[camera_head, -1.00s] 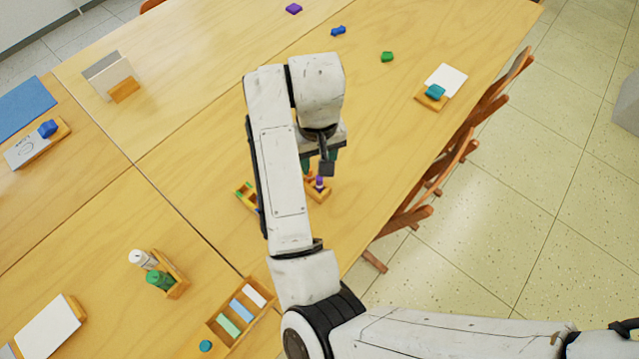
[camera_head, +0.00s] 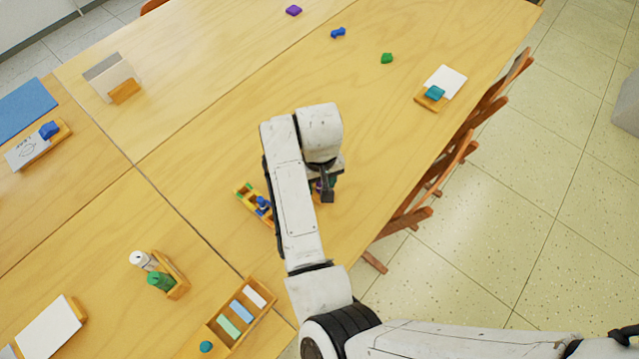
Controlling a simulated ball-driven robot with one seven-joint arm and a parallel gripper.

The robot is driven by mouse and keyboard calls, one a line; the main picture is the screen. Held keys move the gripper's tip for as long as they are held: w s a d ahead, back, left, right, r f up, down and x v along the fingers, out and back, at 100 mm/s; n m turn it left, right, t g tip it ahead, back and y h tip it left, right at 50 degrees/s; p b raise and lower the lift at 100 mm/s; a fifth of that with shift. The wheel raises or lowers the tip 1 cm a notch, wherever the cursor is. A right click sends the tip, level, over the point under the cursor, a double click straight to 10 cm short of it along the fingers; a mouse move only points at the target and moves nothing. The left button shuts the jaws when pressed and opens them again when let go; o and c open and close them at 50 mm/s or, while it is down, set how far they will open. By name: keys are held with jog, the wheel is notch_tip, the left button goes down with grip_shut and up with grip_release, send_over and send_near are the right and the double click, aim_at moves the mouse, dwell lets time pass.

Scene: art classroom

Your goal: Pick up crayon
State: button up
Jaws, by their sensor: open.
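My gripper (camera_head: 325,184) points down at the small wooden holder (camera_head: 316,198) near the table's right edge, and its jaws are open. In the earlier frame this holder carries upright coloured pieces, one of them purple and crayon-like. Now my wrist hides most of the holder, and only a bit of purple shows beside the jaws. I cannot tell whether the jaws are around a crayon or touching one. A wooden rack (camera_head: 243,197) with green and blue pieces lies just left of my forearm, which partly hides it.
A compartment tray (camera_head: 243,318) with coloured strips and a bottle holder (camera_head: 178,277) stand at the front left. Clay-like lumps in purple (camera_head: 293,11), blue (camera_head: 338,33) and green (camera_head: 387,58) lie far off. Wooden chairs (camera_head: 455,165) line the right edge. Mid-table beyond my arm is clear.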

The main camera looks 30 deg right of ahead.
grip_shut()
dwell(0.3)
dwell(0.3)
